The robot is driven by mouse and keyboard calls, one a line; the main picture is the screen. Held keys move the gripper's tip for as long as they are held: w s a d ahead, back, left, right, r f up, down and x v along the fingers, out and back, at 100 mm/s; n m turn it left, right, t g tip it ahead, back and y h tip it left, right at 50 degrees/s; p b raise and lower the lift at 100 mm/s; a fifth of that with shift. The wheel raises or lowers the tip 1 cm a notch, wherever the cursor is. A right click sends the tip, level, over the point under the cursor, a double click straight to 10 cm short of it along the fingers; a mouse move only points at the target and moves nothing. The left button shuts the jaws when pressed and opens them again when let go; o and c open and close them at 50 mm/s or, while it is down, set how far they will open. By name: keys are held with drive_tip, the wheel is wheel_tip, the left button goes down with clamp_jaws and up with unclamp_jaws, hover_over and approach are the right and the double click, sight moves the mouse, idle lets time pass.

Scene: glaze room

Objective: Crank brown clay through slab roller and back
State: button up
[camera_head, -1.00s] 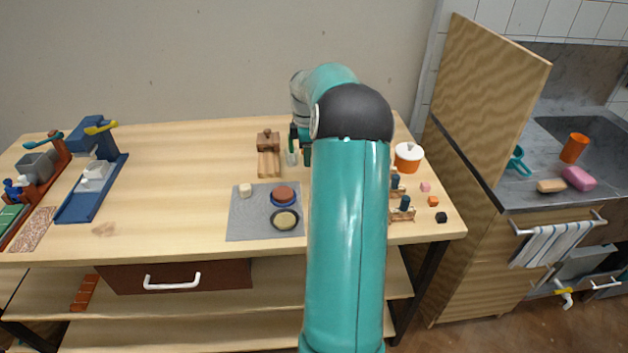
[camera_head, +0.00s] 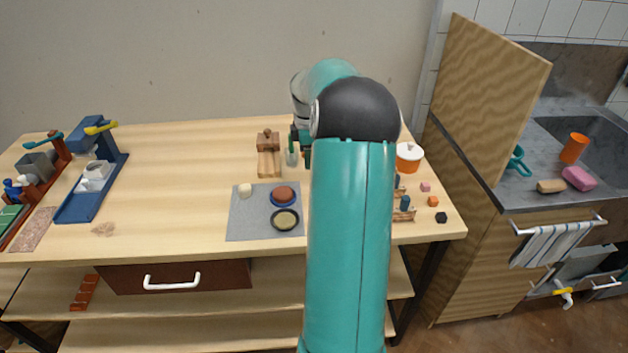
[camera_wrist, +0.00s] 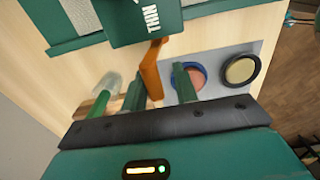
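In the wrist view, a green machine block (camera_wrist: 145,20) marked "THIN" sits at the top with a ribbed green strip beside it; it looks like part of the slab roller. An orange-brown bar (camera_wrist: 151,70), perhaps its crank, hangs between the two green fingers of my gripper (camera_wrist: 159,78). The fingers stand apart, with a clear gap to the right finger; contact at the left one cannot be told. In the head view, my arm hides most of my gripper (camera_head: 300,150) and the roller. A reddish-brown disc (camera_head: 284,194) lies on a blue-rimmed dish; whether it is the brown clay is unclear.
A wooden press (camera_head: 268,160) stands behind. An orange lidded pot (camera_head: 408,157) and several small cubes are at right.

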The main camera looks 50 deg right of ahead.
drive_tip(key=shift+s, duration=0.1)
drive_tip(key=shift+s+a, duration=0.85)
drive_tip(key=shift+a, duration=0.25)
drive_tip(key=shift+s+a+f, duration=0.3)
drive_tip(key=shift+s+a, duration=0.15)
drive_tip(key=shift+a, duration=0.05)
drive_tip(key=shift+s+a+f, duration=0.25)
drive_tip(key=shift+s+a, duration=0.15)
drive_tip(key=shift+a, duration=0.05)
drive_tip(key=shift+f, duration=0.1)
drive_tip(key=shift+s+a+f, duration=0.6)
drive_tip(key=shift+a+f, duration=0.1)
drive_tip(key=shift+f, duration=0.1)
drive_tip(key=shift+w+d, duration=0.25)
drive_tip(key=shift+d, duration=0.1)
